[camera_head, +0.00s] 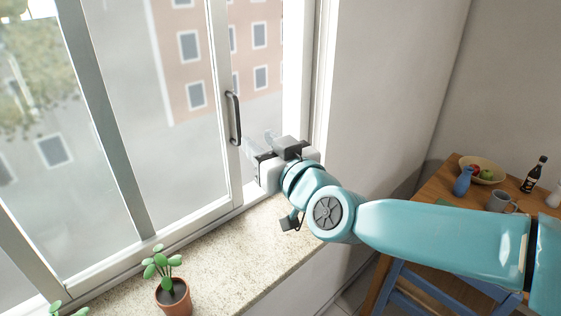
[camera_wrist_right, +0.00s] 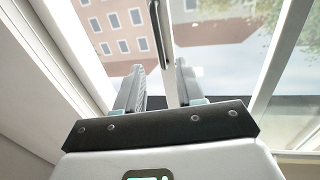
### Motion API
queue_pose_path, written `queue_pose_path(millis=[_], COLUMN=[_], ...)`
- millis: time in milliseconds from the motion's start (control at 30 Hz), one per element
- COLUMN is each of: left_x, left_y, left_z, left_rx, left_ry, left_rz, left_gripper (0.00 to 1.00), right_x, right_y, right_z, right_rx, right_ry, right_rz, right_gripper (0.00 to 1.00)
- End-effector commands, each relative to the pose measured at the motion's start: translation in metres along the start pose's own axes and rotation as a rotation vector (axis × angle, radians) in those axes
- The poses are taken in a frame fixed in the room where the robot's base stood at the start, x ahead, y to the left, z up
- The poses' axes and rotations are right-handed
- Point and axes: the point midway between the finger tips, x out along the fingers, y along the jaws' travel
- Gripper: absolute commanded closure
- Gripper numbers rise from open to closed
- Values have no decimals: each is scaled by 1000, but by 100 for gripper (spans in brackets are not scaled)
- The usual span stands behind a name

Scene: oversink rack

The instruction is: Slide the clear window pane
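The clear window pane (camera_head: 175,105) sits in a white sliding frame on the left of the head view. A dark vertical bar handle (camera_head: 233,118) is on its right upright; the handle also shows in the right wrist view (camera_wrist_right: 160,38). My right gripper (camera_head: 258,143) is just right of the handle's lower end, at the window. In the wrist view its two fingers (camera_wrist_right: 160,80) are apart, with a gap between them and the handle beyond. Nothing is seen clamped in them. Contact with the handle cannot be told. My left gripper is not in view.
A speckled sill (camera_head: 225,265) runs below the window, with a potted plant (camera_head: 173,296) on it. Right of the pane's upright is a strip with a clearer outside view, then the white jamb (camera_head: 305,75). A wooden table (camera_head: 425,215) with a fruit bowl (camera_head: 490,177) stands at right.

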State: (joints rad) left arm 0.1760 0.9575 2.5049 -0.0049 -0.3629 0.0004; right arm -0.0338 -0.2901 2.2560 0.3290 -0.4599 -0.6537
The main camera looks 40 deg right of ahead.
Motion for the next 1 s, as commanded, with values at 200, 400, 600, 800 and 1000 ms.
queue_pose_path(millis=[200,400,600,800,1000], left_x=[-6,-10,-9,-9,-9], left_y=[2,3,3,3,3], left_z=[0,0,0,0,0], left_rx=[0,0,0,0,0], left_ry=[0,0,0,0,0], left_rz=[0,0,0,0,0], left_gripper=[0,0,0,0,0], right_x=[-48,-67,-69,-69,-69], right_y=[0,0,0,0,0], right_z=[-3,-2,-1,-1,-1], right_rx=[0,0,0,0,0], right_ry=[3,2,1,1,1], right_rz=[0,0,0,0,0], right_gripper=[62,62,62,62,62])
